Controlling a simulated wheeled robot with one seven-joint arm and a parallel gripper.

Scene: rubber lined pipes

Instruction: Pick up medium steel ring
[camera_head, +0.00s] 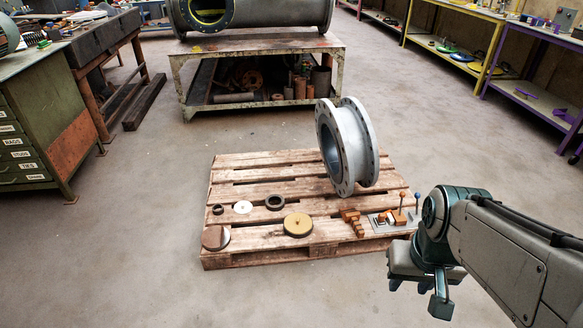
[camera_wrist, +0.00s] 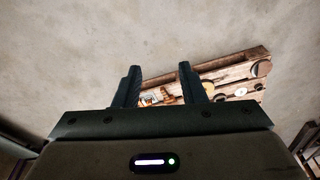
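Two dark rings lie flat on the wooden pallet (camera_head: 262,240): a larger one (camera_head: 275,208) near the middle and a smaller one (camera_head: 218,212) at the left. The larger one looks like the medium steel ring, but I cannot be sure. My gripper (camera_head: 418,292) is off the pallet's front right corner, well apart from both rings. In the wrist view my gripper (camera_wrist: 160,69) has its two fingers spread with nothing between them.
A white disc (camera_head: 243,207), a brass-coloured disc (camera_head: 298,222) and a brown-silver disc (camera_head: 216,238) lie near the rings. A large flanged pipe (camera_head: 360,148) stands at the pallet's back right. Orange clamps (camera_head: 353,220) lie in front of it. Open floor surrounds the pallet.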

